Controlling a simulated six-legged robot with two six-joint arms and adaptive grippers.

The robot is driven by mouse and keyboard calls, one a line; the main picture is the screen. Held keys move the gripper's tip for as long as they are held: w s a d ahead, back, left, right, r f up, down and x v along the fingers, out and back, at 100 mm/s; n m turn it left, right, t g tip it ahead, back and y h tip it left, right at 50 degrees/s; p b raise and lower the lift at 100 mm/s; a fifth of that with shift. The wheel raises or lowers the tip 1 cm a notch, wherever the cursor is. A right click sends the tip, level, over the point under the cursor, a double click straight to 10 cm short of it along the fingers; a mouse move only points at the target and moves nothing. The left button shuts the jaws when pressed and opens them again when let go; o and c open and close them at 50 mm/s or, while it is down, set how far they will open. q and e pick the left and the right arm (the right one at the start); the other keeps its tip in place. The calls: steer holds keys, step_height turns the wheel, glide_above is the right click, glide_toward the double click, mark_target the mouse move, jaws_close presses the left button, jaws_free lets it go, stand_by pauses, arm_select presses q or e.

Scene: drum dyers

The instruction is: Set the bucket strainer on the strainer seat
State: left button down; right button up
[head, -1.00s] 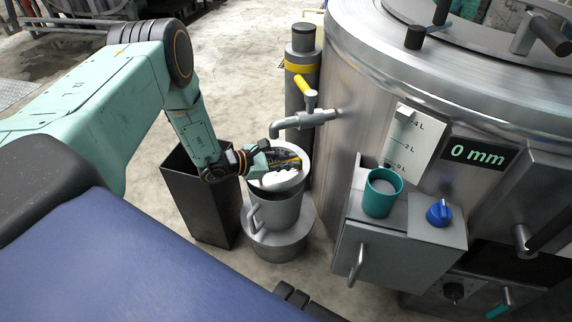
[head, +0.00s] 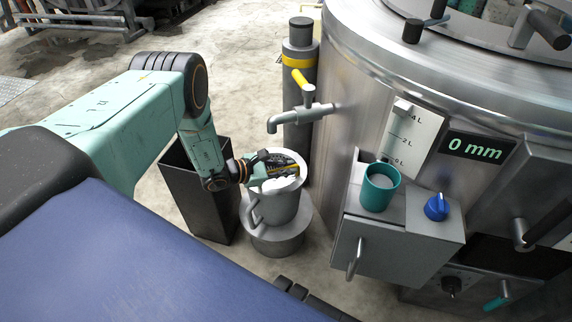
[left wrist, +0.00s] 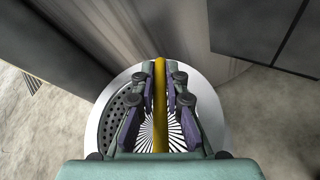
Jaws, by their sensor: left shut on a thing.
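The bucket strainer is a round, pale-rimmed disc (head: 303,172) at the mouth of a grey bucket (head: 275,209) with a side handle. My left gripper (head: 276,170) is shut on the strainer's yellow bar. In the left wrist view, the bar (left wrist: 160,105) runs between the fingers, above a pale rim, a perforated grey part and a radial striped pattern. The strainer covers the bucket's mouth, so any seat there is hidden. I cannot tell whether strainer and bucket touch. My right gripper is not in view.
The bucket stands on a round grey base (head: 279,242). A tap (head: 290,116) juts from the big steel drum (head: 358,115) just behind. A tall black bin (head: 200,190) stands close left. A teal cup (head: 379,187) sits on the drum's ledge at right.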

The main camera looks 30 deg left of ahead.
arm_select(q)
steer(key=shift+a, duration=0.1)
steer(key=c, duration=1.3)
jaws_free()
steer(key=v, duration=1.2)
